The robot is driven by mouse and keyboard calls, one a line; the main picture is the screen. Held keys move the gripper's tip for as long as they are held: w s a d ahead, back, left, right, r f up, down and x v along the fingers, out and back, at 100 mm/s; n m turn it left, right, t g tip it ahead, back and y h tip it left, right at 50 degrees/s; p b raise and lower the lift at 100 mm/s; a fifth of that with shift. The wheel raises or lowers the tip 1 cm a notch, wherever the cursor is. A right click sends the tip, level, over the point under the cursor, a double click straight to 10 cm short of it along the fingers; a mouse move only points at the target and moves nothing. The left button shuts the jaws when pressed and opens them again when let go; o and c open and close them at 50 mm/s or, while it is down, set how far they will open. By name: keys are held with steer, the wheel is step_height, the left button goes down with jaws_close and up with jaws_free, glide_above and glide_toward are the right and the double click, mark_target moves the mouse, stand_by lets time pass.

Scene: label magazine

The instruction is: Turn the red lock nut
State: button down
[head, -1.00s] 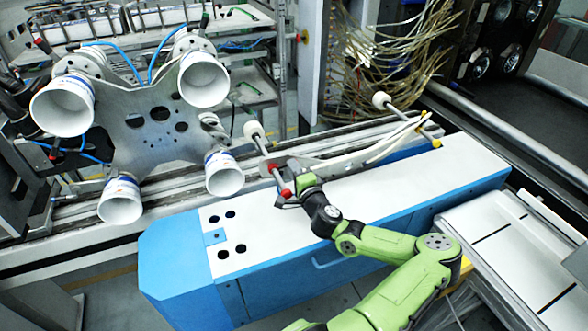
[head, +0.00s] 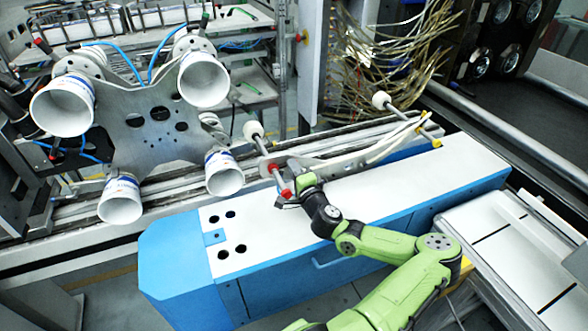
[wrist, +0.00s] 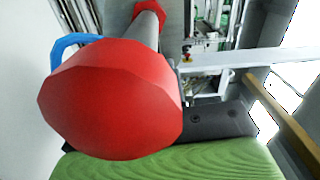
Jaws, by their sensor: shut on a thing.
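The red lock nut (wrist: 110,98) fills the left half of the wrist view, a faceted red knob on the end of a grey rod. In the head view the red nut (head: 286,193) sits at the near end of that rod, above the white top of the blue cabinet. My gripper (head: 290,198) is at the nut and shut on it. One dark finger (wrist: 215,125) shows beside the nut in the wrist view; the other finger is hidden. A second red piece (wrist: 150,10) sits farther along the rod, also visible in the head view (head: 272,168).
The blue cabinet (head: 300,262) with a white top lies below my arm. Curved white guide rails (head: 370,150) and a second rod with a yellow end (head: 436,143) are to the right. A metal plate with several white cups (head: 150,120) stands at left.

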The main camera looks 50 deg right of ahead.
steer(key=shift+a+r+n+b, duration=0.1)
steer(key=shift+r+n+b, duration=0.2)
steer(key=shift+n+b, duration=0.35)
steer(key=shift+r+n+b, duration=0.25)
steer(key=shift+n+b, duration=0.2)
steer(key=shift+n, duration=0.3)
steer(key=c, duration=1.2)
jaws_free()
